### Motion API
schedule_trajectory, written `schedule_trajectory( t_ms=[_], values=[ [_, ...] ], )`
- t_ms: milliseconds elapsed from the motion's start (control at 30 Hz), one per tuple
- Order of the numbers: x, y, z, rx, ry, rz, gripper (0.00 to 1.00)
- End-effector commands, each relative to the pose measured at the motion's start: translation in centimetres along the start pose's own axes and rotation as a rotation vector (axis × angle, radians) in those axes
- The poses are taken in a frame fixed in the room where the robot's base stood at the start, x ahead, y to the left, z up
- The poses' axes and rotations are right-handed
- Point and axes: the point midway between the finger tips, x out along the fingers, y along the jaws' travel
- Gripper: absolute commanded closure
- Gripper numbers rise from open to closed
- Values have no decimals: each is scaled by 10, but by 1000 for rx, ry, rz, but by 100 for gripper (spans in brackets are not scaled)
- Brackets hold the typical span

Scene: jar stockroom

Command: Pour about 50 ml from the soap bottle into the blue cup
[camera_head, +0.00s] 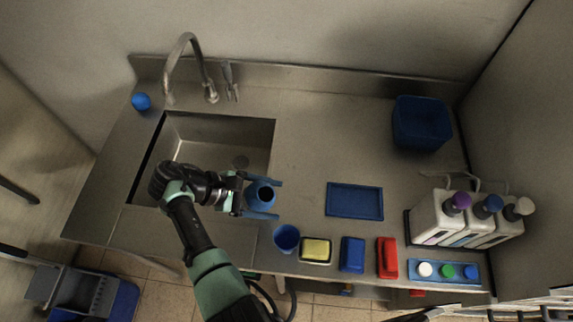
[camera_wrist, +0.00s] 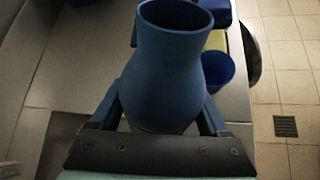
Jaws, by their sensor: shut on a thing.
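A blue, open-mouthed bottle (camera_head: 260,196), apparently the soap bottle, is between the fingers of my gripper (camera_head: 272,200), which is shut on it. It looks roughly upright, near the right edge of the sink. In the wrist view the bottle (camera_wrist: 165,75) fills the middle, with a finger on either side; its contents cannot be seen. The blue cup (camera_head: 287,238) stands on the counter near the front edge, in front of the bottle and slightly right, apart from it. The cup also shows in the wrist view (camera_wrist: 217,72), partly hidden behind the bottle.
A yellow sponge in a dark tray (camera_head: 316,250), a blue block (camera_head: 352,254) and a red block (camera_head: 387,257) line the front edge right of the cup. A blue mat (camera_head: 354,201) lies behind them. White capped bottles (camera_head: 465,220) stand far right. The sink (camera_head: 225,135) is left.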

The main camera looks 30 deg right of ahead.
Motion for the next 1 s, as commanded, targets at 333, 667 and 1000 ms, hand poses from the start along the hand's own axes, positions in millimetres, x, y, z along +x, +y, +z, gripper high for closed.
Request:
schedule_trajectory(
  t_ms=[333,667,1000],
  values=[
    [8,-2,-12,-119,-131,-49,88],
    [10,-2,-17,-227,-246,-94,88],
    [8,-1,-14,-274,-294,-114,88]
  ],
)
